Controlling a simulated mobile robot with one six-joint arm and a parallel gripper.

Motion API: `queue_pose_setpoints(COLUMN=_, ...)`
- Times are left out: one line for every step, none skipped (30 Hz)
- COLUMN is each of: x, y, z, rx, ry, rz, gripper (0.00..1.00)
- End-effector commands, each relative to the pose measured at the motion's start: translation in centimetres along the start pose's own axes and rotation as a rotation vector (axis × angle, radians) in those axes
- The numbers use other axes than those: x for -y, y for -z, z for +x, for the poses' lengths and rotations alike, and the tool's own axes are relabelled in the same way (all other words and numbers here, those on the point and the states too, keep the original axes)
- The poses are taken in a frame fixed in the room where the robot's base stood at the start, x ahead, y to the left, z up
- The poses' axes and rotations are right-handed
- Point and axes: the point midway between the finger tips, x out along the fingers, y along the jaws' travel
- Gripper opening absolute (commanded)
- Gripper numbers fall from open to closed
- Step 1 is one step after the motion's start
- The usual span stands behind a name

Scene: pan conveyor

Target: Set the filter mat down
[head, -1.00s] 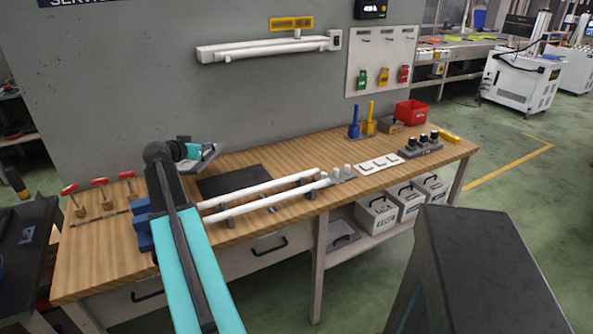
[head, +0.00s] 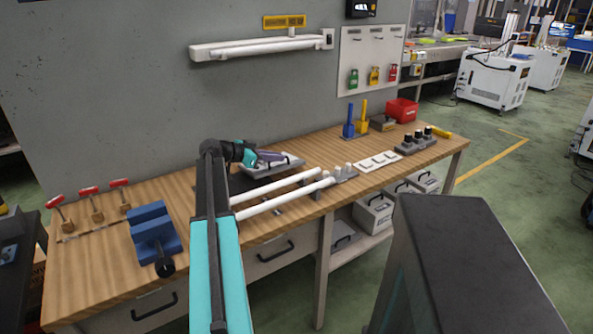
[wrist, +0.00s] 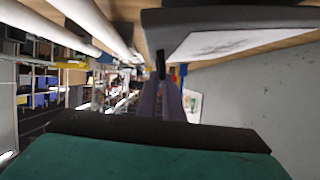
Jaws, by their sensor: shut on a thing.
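The filter mat (head: 291,164), a flat grey piece with a pale face, is at my gripper (head: 272,156) over the back middle of the bench. In the wrist view the mat (wrist: 225,42) spans the upper right, its dark edge toward me and its pale face beyond. My gripper (wrist: 161,72) is shut on its near side. The mat is above or very near the bench top; I cannot tell whether it touches. The dark flat panel seen earlier on the bench is largely hidden behind my arm and the mat.
Two white tubes (head: 285,193) lie along the bench in front of the mat. A blue vise (head: 153,232) and red-handled clamps (head: 90,203) are at left. White cards (head: 378,160), black knobs (head: 418,139) and a red bin (head: 403,110) are at right. The wall rises behind.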

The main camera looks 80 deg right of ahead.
Motion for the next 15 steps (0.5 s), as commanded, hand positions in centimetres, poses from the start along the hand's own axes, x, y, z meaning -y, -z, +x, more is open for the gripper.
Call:
queue_pose_setpoints(x=0.0, y=0.1, z=0.0, rx=-0.001, ry=0.001, rz=0.000, gripper=0.00)
queue_pose_setpoints(x=0.0, y=0.1, z=0.0, rx=-0.001, ry=0.001, rz=0.000, gripper=0.00)
queue_pose_setpoints(x=0.0, y=0.1, z=0.0, rx=-0.001, ry=0.001, rz=0.000, gripper=0.00)
queue_pose_setpoints(x=0.0, y=0.1, z=0.0, rx=-0.001, ry=0.001, rz=0.000, gripper=0.00)
queue_pose_setpoints(x=0.0, y=0.1, z=0.0, rx=-0.001, ry=0.001, rz=0.000, gripper=0.00)
queue_pose_setpoints(x=0.0, y=0.1, z=0.0, rx=-0.001, ry=0.002, rz=0.000, gripper=0.00)
queue_pose_setpoints(x=0.0, y=0.1, z=0.0, rx=-0.001, ry=0.002, rz=0.002, gripper=0.00)
queue_pose_setpoints(x=0.0, y=0.1, z=0.0, rx=-0.001, ry=0.002, rz=0.004, gripper=0.00)
queue_pose_setpoints(x=0.0, y=0.1, z=0.0, rx=-0.002, ry=0.003, rz=0.009, gripper=0.00)
queue_pose_setpoints(x=0.0, y=0.0, z=0.0, rx=-0.002, ry=0.003, rz=0.014, gripper=0.00)
queue_pose_setpoints(x=0.0, y=0.1, z=0.0, rx=-0.003, ry=0.000, rz=0.020, gripper=0.00)
queue_pose_setpoints(x=-0.1, y=0.1, z=0.0, rx=-0.005, ry=-0.006, rz=0.032, gripper=0.00)
queue_pose_setpoints(x=-0.2, y=0.1, z=0.0, rx=-0.006, ry=-0.014, rz=0.042, gripper=0.00)
queue_pose_setpoints(x=-0.5, y=0.1, z=-0.1, rx=-0.008, ry=-0.024, rz=0.054, gripper=0.00)
queue_pose_setpoints(x=-1.0, y=0.1, z=-0.1, rx=-0.011, ry=-0.041, rz=0.070, gripper=0.00)
